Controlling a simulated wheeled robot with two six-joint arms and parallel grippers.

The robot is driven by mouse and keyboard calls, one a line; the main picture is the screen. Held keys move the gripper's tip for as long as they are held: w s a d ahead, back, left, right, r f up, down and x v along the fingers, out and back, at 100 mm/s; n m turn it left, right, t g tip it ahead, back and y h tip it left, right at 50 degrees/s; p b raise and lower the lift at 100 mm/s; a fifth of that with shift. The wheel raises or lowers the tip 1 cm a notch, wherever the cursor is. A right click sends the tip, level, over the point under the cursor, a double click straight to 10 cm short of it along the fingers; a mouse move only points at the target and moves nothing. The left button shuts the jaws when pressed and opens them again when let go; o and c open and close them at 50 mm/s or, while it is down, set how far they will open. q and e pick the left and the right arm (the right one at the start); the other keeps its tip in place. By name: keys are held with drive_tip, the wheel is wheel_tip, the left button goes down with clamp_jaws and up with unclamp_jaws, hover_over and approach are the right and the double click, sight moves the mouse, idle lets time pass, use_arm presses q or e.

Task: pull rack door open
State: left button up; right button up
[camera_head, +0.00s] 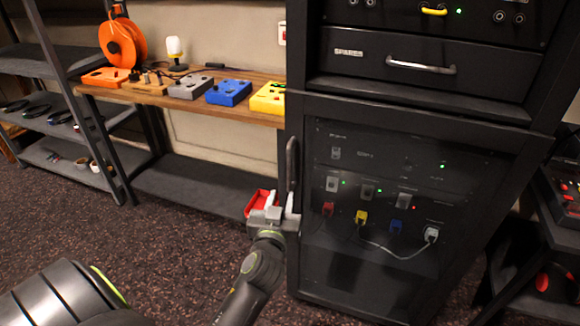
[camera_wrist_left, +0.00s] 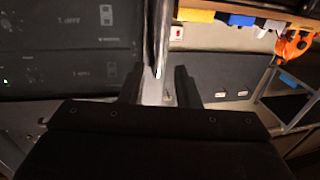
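The rack door (camera_head: 375,270) is a dark see-through panel in a black frame and looks closed. Its vertical bar handle (camera_head: 291,165) is on the door's left edge. My left gripper (camera_head: 281,202) is just below the handle's lower end, with its fingers pointing up toward the door. In the left wrist view the fingers stand apart, so the gripper (camera_wrist_left: 159,84) is open. A shiny upright bar, which looks like the handle (camera_wrist_left: 159,40), runs down toward the gap between them. I cannot tell whether either finger touches it. My right gripper is not in view.
Above the door is a drawer with a horizontal handle (camera_head: 421,67). A wooden bench (camera_head: 245,112) with coloured boxes and an orange reel (camera_head: 122,42) stands left of the rack. A red bin (camera_head: 257,203) is behind my gripper. Carpet (camera_head: 170,245) is open at left.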

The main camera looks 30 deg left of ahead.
sight(289, 169)
use_arm(q)
drive_tip(key=p+x, duration=0.1)
drive_tip(key=x, duration=1.1)
drive_tip(key=shift+w+a, duration=0.2)
drive_tip(key=shift+w, duration=0.1)
clamp_jaws()
